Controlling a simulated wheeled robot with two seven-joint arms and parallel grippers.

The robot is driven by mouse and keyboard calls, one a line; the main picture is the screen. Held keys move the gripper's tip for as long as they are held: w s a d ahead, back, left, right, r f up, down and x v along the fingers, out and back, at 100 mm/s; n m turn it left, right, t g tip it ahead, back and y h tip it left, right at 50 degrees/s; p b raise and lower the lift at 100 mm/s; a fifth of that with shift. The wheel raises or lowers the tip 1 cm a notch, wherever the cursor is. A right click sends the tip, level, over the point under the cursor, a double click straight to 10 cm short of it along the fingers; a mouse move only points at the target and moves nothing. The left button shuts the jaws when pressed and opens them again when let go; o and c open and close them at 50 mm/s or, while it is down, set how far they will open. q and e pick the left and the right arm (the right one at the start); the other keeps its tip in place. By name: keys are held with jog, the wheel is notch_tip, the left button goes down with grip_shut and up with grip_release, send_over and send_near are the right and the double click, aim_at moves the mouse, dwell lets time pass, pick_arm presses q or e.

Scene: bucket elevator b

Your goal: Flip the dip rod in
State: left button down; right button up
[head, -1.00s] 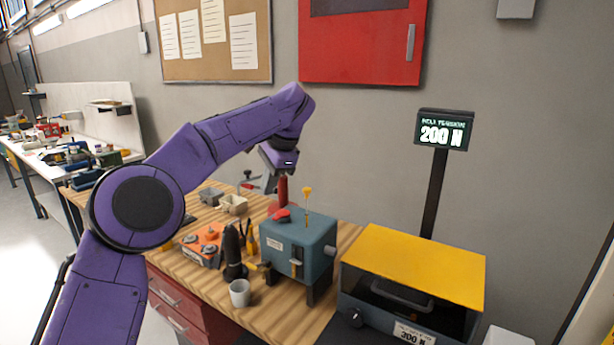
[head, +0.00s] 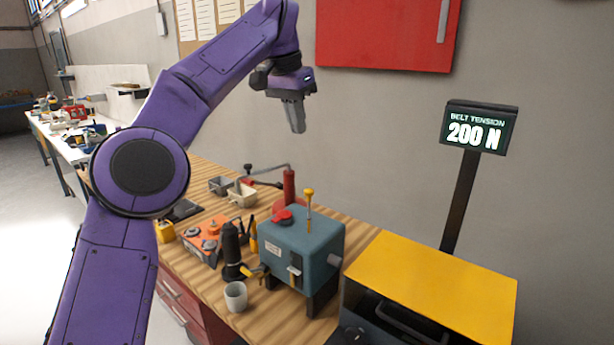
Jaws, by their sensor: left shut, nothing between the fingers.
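The dip rod (head: 309,212) is a thin rod with a yellow head. It stands upright out of the top of a blue-grey box-shaped unit (head: 318,245) on the wooden bench. A red cap (head: 283,217) sits on the same top, left of the rod. My left gripper (head: 298,130) is shut and empty, pointing down. In the picture it is above the rod and apart from it. My right gripper is not in view.
The wooden bench (head: 275,312) also holds a white cup (head: 236,296), a black bottle (head: 232,247), an orange box (head: 203,240) and a red pump with a lever (head: 290,187). A yellow-topped case (head: 435,280) stands right. A display (head: 478,128) reads 200 N.

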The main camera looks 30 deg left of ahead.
pick_arm(q)
jog(key=b, duration=0.2)
send_over(310, 190)
jog(key=s, duration=0.1)
notch_tip(310, 190, down, 6)
notch_tip(310, 190, down, 8)
jog(key=shift+w+a+f+p, duration=0.1)
jog(key=shift+w+a+p, duration=0.05)
jog(key=shift+p, duration=0.4)
notch_tip(310, 190, down, 10)
jog(key=b, duration=1.3)
jog(key=shift+f, duration=0.1)
